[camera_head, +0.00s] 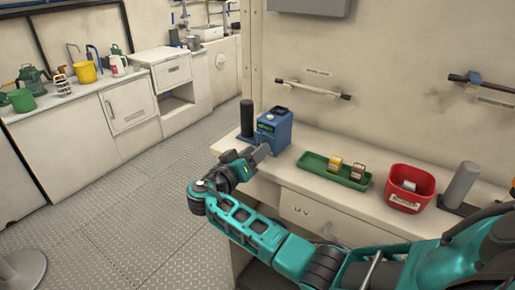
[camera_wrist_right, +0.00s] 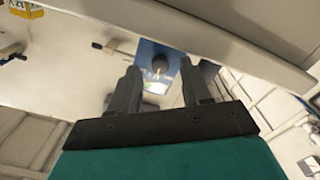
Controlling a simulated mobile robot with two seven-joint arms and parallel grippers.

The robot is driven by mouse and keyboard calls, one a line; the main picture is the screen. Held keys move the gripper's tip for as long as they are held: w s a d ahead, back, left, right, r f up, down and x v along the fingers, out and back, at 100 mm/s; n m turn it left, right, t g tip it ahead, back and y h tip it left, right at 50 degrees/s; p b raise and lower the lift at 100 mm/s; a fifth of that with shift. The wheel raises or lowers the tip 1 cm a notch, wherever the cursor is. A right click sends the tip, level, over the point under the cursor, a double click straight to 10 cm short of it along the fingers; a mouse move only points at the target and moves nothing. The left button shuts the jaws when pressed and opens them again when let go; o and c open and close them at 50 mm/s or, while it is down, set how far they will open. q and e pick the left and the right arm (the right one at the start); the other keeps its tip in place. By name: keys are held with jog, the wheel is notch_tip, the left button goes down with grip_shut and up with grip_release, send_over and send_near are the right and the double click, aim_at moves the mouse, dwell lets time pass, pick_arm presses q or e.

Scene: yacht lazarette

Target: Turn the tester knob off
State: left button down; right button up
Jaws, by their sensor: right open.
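The tester is a blue box (camera_head: 273,130) on the left part of the bench top; it also shows in the right wrist view (camera_wrist_right: 148,50). A dark round knob (camera_wrist_right: 159,65) stands on its face in the wrist view, with a small light mark by it. My right gripper (camera_head: 260,154) is at the near side of the tester, in front of its lower face. In the wrist view my right gripper (camera_wrist_right: 160,68) is open, its two fingers apart with the knob appearing between their tips. I cannot tell whether they touch it. My left gripper is not in view.
A dark cylinder (camera_head: 247,117) stands left of the tester. A green tray (camera_head: 320,175) with two small boxes, a red bin (camera_head: 389,196) and a grey cylinder (camera_head: 461,184) stand to the right on the bench (camera_head: 290,158). The floor (camera_head: 135,215) at left is mostly clear.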

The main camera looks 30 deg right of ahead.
jog(key=shift+x, duration=0.8)
jog(key=shift+c, duration=0.3)
grip_shut()
